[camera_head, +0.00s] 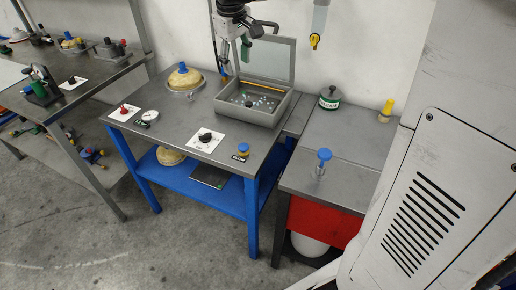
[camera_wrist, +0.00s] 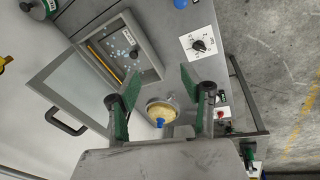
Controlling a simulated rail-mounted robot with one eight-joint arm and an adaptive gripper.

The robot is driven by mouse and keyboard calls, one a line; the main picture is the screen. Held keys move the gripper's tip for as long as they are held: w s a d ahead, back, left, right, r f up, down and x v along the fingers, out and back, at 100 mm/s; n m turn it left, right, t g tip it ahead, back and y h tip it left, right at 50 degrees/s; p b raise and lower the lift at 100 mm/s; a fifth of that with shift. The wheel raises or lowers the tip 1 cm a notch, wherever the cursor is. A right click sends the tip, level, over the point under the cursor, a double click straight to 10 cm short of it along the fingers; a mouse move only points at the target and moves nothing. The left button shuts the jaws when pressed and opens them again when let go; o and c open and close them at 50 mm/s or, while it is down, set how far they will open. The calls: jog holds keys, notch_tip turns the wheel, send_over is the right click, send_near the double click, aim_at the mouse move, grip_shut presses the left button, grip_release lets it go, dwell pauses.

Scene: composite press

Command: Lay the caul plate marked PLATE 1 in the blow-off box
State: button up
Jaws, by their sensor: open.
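The blow-off box (camera_head: 247,117) is a grey open tray on the blue-framed table, its clear hinged lid (camera_head: 268,59) raised at the back. A dark flat panel (camera_head: 209,175) lies on the lower shelf. My gripper (camera_head: 235,60) is open and empty, above the box's back left side. In the wrist view, its green-padded fingers (camera_wrist: 160,84) stand wide apart.
A yellowish dome with a blue knob (camera_head: 183,78) sits left of the box. A side bench with a green canister (camera_head: 330,98) and blue-topped post (camera_head: 323,157) stands right.

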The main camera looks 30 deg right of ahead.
jog(key=s+a+f+m+t, duration=0.1)
jog(key=s+a+f, duration=0.1)
jog(key=s, duration=0.6)
jog(key=s+a+f+m+t+y, duration=0.1)
jog(key=s+a+f+t, duration=0.1)
jog(key=s, duration=0.7)
jog(key=s+a+f+m+t, duration=0.2)
jog(key=s+a+f, duration=0.1)
jog(key=s, duration=0.6)
jog(key=shift+s+f, duration=0.15)
